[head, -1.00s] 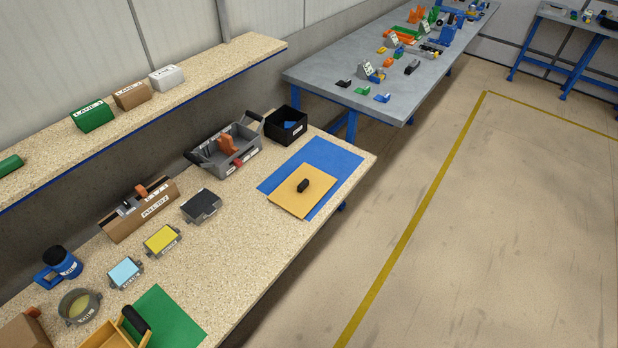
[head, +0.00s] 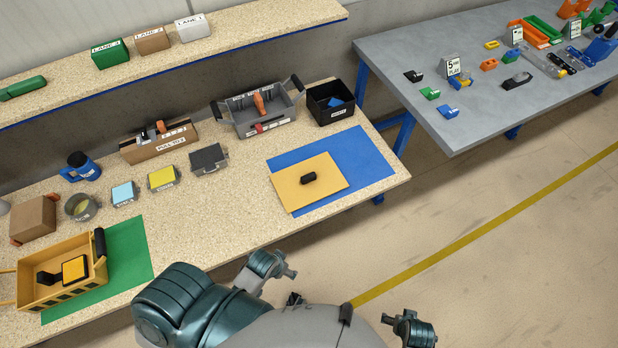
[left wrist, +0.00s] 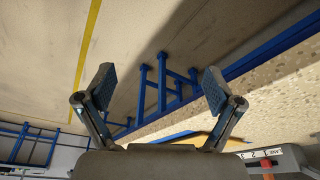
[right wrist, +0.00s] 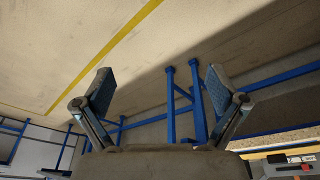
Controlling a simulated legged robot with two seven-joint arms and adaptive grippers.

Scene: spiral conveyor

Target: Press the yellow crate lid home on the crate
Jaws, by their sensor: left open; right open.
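The yellow lid (head: 292,190), a flat square panel with a black handle (head: 308,178), lies on the blue mat (head: 364,158) at the right end of the workbench. The yellow crate (head: 68,297), open on top with a black grip on its right end, stands on the green mat (head: 128,250) at the left. Items lie inside it. My left gripper (head: 284,270) is in front of the bench edge, apart from both; its fingers are spread and empty in the left wrist view (left wrist: 158,88). My right gripper (head: 410,325) is over the floor, open and empty in the right wrist view (right wrist: 150,90).
Small coloured tins sit mid-bench. The bench front between the mats is clear. A grey table (head: 440,80) stands at the right.

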